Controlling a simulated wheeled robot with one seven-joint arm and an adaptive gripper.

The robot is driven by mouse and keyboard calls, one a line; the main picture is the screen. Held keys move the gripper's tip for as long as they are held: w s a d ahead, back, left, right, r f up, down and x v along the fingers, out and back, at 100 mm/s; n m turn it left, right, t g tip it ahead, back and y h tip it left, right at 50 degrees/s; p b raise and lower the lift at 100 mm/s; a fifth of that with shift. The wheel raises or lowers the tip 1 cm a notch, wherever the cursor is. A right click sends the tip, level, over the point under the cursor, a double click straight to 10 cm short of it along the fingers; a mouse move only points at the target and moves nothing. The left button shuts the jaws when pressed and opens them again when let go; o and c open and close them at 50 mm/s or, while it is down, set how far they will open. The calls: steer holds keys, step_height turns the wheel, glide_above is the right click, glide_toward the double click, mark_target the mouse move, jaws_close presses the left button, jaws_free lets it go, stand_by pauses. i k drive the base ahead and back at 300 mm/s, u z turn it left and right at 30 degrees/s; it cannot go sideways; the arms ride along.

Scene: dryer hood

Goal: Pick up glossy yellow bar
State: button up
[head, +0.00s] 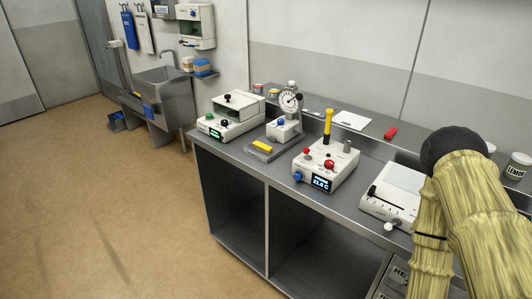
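A small yellow bar (262,146) lies flat on the dark base of the dial-gauge stand (288,106), near the front edge of the steel bench. Another yellow piece, an upright rod-like handle (327,122), stands at the white box with the lit display (321,183). From this view I cannot tell for sure which one is the glossy yellow bar, though the lying piece is more bar-shaped. My arm, with a wood-like yellow surface and a dark round joint, fills the right side. My gripper is not in view.
The steel bench (230,147) also holds a white instrument (231,120) at its left end, a white device (391,203) near my arm and a red block (390,133) behind. Open shelves lie below. A sink (165,88) stands back left. The brown floor at left is clear.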

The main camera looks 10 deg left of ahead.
mark_target(268, 149)
steer(key=u, duration=0.05)
steer(key=k, duration=1.15)
steer(key=u, duration=0.7)
steer(key=i, duration=0.65)
steer(key=u, duration=0.75)
steer(key=i, duration=0.85)
steer(key=z, duration=0.65)
steer(key=i, duration=0.7)
steer(key=z, duration=0.65)
